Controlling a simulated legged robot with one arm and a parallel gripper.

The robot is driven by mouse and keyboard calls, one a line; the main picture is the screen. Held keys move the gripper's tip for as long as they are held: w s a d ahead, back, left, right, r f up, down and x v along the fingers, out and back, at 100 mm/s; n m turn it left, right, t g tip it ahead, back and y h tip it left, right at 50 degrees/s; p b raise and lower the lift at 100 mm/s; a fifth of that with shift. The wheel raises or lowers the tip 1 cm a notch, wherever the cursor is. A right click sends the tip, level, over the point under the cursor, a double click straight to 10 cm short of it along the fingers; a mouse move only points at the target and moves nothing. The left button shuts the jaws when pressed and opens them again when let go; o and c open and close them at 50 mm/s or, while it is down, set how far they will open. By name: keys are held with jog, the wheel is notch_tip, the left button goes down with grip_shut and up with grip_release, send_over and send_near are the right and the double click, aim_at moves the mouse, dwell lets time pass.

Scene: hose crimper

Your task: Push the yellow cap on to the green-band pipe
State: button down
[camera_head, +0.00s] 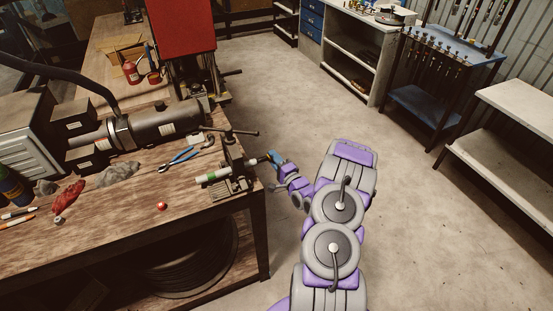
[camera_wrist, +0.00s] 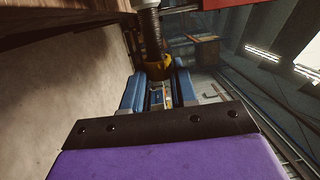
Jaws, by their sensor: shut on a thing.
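The green-band pipe (camera_head: 212,176) lies roughly level in a vise (camera_head: 237,168) at the near right corner of the wooden bench. Its pale left end sticks out towards the bench middle. My gripper (camera_head: 272,158) is at the vise's right side, just off the bench edge, its blue fingers pointing at the pipe's line. In the wrist view, my gripper (camera_wrist: 158,78) is shut on the yellow cap (camera_wrist: 156,64). A dark ribbed shaft (camera_wrist: 152,34) meets the cap from above in the picture; how far it sits inside is hidden. The cap is too small to make out in the head view.
Blue-handled pliers (camera_head: 182,157), a small red ball (camera_head: 162,206) and a red cloth (camera_head: 67,197) lie on the bench (camera_head: 120,225). The floor to the right is open.

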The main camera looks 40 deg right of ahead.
jog(key=shift+a, duration=0.15)
jog(key=c, duration=0.8)
grip_release()
jog(key=s+a+f+p, duration=0.1)
jog(key=s, duration=1.6)
jog(key=shift+a+f, duration=0.15)
jog(key=shift+c, duration=0.4)
